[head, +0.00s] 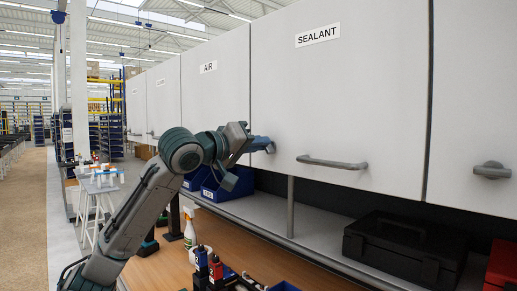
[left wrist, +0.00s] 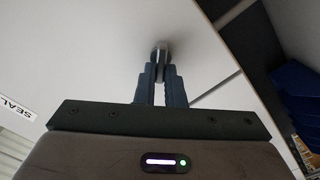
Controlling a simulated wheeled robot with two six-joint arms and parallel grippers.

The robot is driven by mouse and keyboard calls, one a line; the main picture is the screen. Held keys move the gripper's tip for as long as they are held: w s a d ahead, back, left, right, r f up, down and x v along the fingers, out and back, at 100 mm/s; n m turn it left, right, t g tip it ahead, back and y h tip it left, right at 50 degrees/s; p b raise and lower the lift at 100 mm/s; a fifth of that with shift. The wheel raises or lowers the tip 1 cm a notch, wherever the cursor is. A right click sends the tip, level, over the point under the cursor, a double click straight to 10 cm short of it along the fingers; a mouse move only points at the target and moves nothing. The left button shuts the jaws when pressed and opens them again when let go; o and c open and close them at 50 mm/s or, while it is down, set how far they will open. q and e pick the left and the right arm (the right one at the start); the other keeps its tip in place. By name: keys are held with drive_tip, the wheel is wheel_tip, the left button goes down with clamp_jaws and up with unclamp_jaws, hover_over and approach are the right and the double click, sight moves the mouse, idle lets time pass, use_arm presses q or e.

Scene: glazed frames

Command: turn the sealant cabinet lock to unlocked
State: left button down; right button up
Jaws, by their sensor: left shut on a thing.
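The sealant cabinet door (head: 340,95) is a pale grey panel labelled SEALANT, shut, with a grey bar handle (head: 332,163) at its lower edge. Its lock knob (head: 271,147) sits at the door's lower left corner, mostly covered by my gripper. My left gripper (head: 262,144) reaches it from the left and is shut on it. In the left wrist view, the two dark fingers (left wrist: 161,84) close on the grey knob (left wrist: 160,52), which stands out from the door. I cannot tell which way the knob is turned. My right gripper is not in view.
Below are blue bins (head: 240,182), a black case (head: 400,250), a red box (head: 502,268) and a spray bottle (head: 190,228) by the wooden bench (head: 240,240).

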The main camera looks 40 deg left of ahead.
use_arm(q)
drive_tip(key=n+b, duration=0.1)
drive_tip(key=n, duration=0.2)
drive_tip(key=n+b, duration=0.1)
drive_tip(key=n, duration=0.2)
drive_tip(key=n+b, duration=0.1)
drive_tip(key=n, duration=0.2)
drive_tip(key=shift+a+f+n, duration=0.2)
drive_tip(key=shift+f+n, duration=0.2)
idle(0.4)
drive_tip(key=c, duration=1.5)
unclamp_jaws()
drive_tip(key=shift+b, duration=0.3)
